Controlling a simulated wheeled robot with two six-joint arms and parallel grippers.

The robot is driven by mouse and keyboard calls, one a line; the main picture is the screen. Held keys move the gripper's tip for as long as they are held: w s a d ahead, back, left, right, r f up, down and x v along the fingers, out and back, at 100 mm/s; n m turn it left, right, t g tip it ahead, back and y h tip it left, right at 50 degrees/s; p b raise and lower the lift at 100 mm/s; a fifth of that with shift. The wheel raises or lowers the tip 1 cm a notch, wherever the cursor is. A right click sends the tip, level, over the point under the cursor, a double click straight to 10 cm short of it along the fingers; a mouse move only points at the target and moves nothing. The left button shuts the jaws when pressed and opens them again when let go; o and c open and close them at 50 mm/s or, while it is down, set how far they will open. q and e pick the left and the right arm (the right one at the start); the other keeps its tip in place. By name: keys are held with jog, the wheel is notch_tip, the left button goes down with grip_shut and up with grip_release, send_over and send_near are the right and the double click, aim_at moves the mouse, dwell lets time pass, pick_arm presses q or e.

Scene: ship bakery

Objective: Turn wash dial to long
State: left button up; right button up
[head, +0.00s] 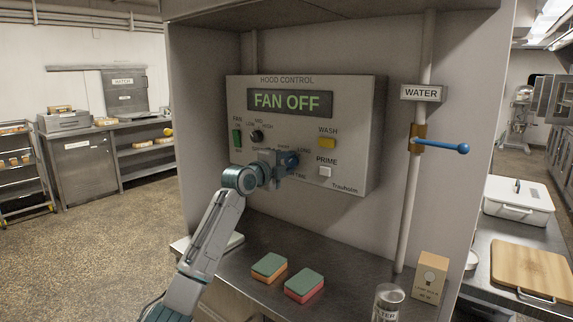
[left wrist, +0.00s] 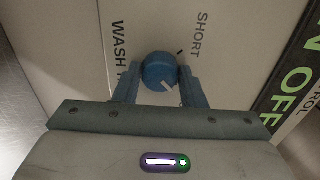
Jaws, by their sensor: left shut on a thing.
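The hood control panel (head: 350,110) is a grey box on the wall, and its display (head: 290,102) reads FAN OFF. My left gripper (head: 290,161) is at the panel's lower middle and hides most of the wash dial in the head view. In the left wrist view, the blue wash dial (left wrist: 159,71) sits between the two fingers of the left gripper (left wrist: 158,82), which are shut on it. A white pointer line shows on the dial, with the words SHORT and WASH T... printed beside it. My right gripper is not in view.
The panel also has a yellow wash button (head: 327,143), a white prime button (head: 325,171), a green fan switch (head: 237,138) and a black fan knob (head: 256,136). A blue-handled water valve (head: 440,146) is at right. Two sponges (head: 304,285) lie on the counter below.

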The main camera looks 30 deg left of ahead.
pick_arm(q)
jog(key=o, duration=1)
jog(key=shift+s+f, duration=0.1)
jog(key=shift+s, duration=0.15)
jog(key=s+b, duration=0.3)
jog(key=s, duration=0.7)
jog(key=shift+s+a, duration=0.15)
jog(key=shift+a, duration=0.2)
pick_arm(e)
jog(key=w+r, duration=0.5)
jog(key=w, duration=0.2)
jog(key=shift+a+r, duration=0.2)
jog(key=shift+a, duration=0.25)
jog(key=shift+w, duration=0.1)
